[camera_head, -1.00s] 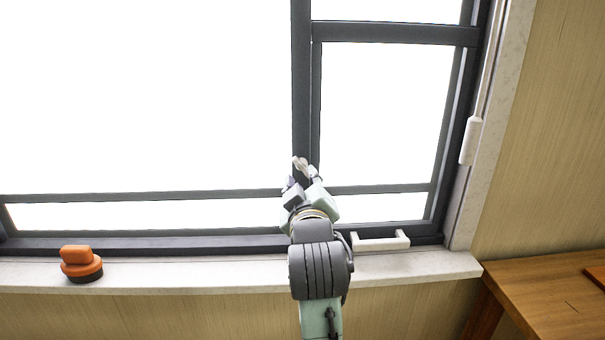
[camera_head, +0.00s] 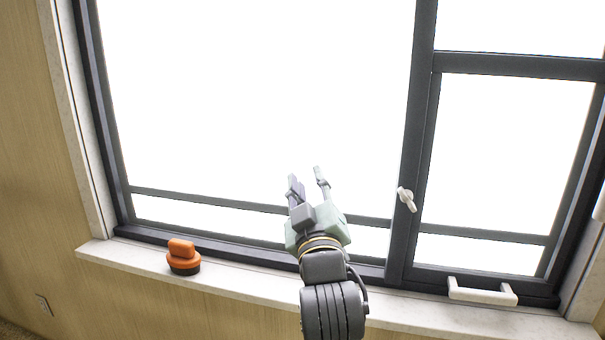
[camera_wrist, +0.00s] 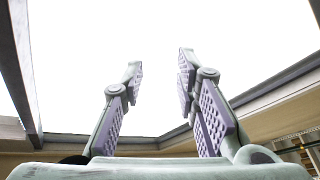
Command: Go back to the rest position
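My gripper (camera_head: 307,178) is raised in front of the large window pane, left of the dark upright bar between the panes. Its two fingers are apart with nothing between them. In the wrist view the gripper (camera_wrist: 158,70) also shows open and empty, with its purple finger pads against bright white. A small white window latch (camera_head: 407,199) sits on the upright bar, to the right of my gripper and clear of it.
An orange and black knob-like object (camera_head: 184,257) stands on the pale window sill (camera_head: 240,287), left of my arm. A white handle (camera_head: 482,291) is on the lower right of the window frame.

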